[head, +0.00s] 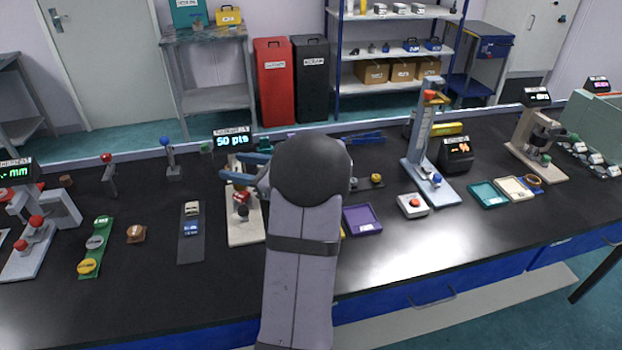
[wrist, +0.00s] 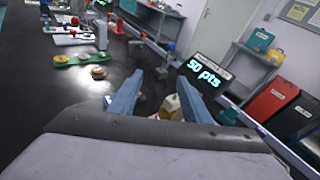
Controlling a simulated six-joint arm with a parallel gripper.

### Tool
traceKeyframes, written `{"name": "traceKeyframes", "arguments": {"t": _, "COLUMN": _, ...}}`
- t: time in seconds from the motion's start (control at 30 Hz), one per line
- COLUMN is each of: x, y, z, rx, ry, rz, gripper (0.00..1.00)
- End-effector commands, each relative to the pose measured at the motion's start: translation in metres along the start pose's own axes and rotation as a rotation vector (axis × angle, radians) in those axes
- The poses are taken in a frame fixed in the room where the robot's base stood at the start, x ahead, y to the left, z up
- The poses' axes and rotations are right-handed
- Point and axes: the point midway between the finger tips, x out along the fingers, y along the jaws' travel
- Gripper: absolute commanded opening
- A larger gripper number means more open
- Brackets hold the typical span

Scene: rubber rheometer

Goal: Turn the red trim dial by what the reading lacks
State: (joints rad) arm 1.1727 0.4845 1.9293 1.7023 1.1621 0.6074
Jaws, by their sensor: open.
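The rheometer's display (head: 232,139) reads "50 pts"; it also shows in the wrist view (wrist: 205,75). Below it stands a small instrument on a pale base (head: 246,232), with a red part (head: 241,197) that may be the trim dial; I cannot read any marks on it. My gripper (head: 250,168) is over this instrument, its two blue fingers apart. In the wrist view the open fingers (wrist: 160,97) flank a pale part of the instrument (wrist: 170,107). My gripper holds nothing that I can see. My arm and fingers hide much of the instrument.
A dark strip (head: 190,246) with small blocks lies left of the instrument, and a green strip with round pieces (head: 95,242) lies further left. A purple tray (head: 362,219) and a white box with a red button (head: 413,206) are to the right. The front bench is mostly clear.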

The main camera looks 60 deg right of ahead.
Motion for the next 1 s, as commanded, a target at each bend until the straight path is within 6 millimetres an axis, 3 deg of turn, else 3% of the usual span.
{"name": "traceKeyframes", "arguments": {"t": 0.03, "x": -0.023, "y": -0.045, "z": -0.009, "rx": 0.078, "ry": -0.021, "rz": -0.12, "gripper": 0.44}}
{"name": "traceKeyframes", "arguments": {"t": 0.1, "x": -0.049, "y": -0.088, "z": -0.042, "rx": 0.156, "ry": -0.01, "rz": -0.261, "gripper": 0.44}}
{"name": "traceKeyframes", "arguments": {"t": 0.13, "x": -0.058, "y": -0.1, "z": -0.061, "rx": 0.18, "ry": 0.01, "rz": -0.309, "gripper": 0.44}}
{"name": "traceKeyframes", "arguments": {"t": 0.2, "x": -0.077, "y": -0.119, "z": -0.102, "rx": 0.224, "ry": 0.064, "rz": -0.398, "gripper": 0.44}}
{"name": "traceKeyframes", "arguments": {"t": 0.3, "x": -0.098, "y": -0.132, "z": -0.148, "rx": 0.268, "ry": 0.134, "rz": -0.484, "gripper": 0.44}}
{"name": "traceKeyframes", "arguments": {"t": 0.4, "x": -0.113, "y": -0.138, "z": -0.176, "rx": 0.296, "ry": 0.179, "rz": -0.533, "gripper": 0.44}}
{"name": "traceKeyframes", "arguments": {"t": 0.5, "x": -0.119, "y": -0.139, "z": -0.19, "rx": 0.308, "ry": 0.202, "rz": -0.555, "gripper": 0.44}}
{"name": "traceKeyframes", "arguments": {"t": 0.67, "x": -0.12, "y": -0.14, "z": -0.194, "rx": 0.31, "ry": 0.208, "rz": -0.559, "gripper": 0.44}}
{"name": "traceKeyframes", "arguments": {"t": 1.0, "x": -0.094, "y": -0.153, "z": -0.2, "rx": 0.31, "ry": 0.209, "rz": -0.555, "gripper": 0.44}}
